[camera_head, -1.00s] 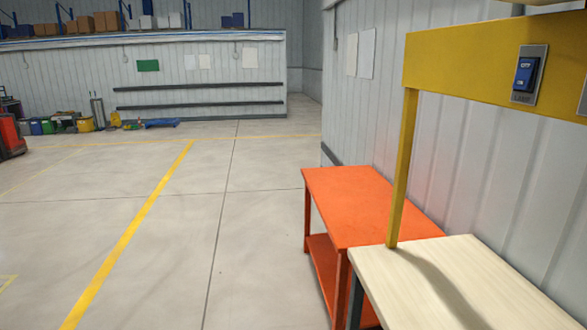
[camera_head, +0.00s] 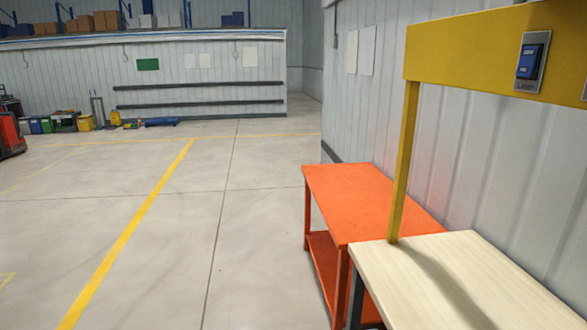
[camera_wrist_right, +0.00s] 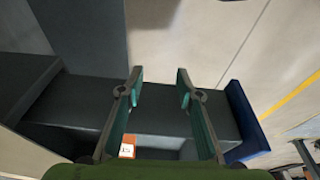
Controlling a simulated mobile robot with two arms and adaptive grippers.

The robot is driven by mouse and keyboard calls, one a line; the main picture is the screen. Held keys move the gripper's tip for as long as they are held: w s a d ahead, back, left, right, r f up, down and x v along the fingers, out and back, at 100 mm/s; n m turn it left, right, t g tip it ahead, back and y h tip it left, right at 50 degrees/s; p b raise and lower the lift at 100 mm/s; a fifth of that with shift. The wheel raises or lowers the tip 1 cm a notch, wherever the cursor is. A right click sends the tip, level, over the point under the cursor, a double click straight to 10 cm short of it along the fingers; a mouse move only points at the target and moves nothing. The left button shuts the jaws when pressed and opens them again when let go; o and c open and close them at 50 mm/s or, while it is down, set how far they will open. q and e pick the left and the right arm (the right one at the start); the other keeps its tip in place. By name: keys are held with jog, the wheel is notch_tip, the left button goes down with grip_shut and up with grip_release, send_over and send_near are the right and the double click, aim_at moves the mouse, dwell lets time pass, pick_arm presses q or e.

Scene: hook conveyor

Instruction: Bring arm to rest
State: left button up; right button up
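My right gripper (camera_wrist_right: 160,88) shows in the right wrist view. Its two dark fingers with teal inner pads stand apart, and nothing is between the tips. A small orange and white tag (camera_wrist_right: 127,147) shows beside the base of the left finger. My left gripper is in no view, and neither arm shows in the head view.
In the head view, a yellow frame (camera_head: 480,55) with a blue switch (camera_head: 530,61) stands over a pale wooden tabletop (camera_head: 480,285) at the right. An orange table (camera_head: 365,200) adjoins it. Open floor (camera_head: 250,230) lies left. Grey wall panels (camera_head: 480,150) stand behind.

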jog(key=s+f+b, duration=0.2)
jog(key=s+f, duration=0.1)
jog(key=f, duration=1.3)
jog(key=s+d+f+g+b, duration=0.2)
jog(key=s+f+b, duration=0.3)
jog(key=s+f, duration=1.2)
notch_tip(320, 180, down, 4)
jog(key=shift+s+d+f, duration=0.25)
jog(key=shift+s+d, duration=0.05)
jog(key=shift+d, duration=0.4)
jog(key=shift+a, duration=0.1)
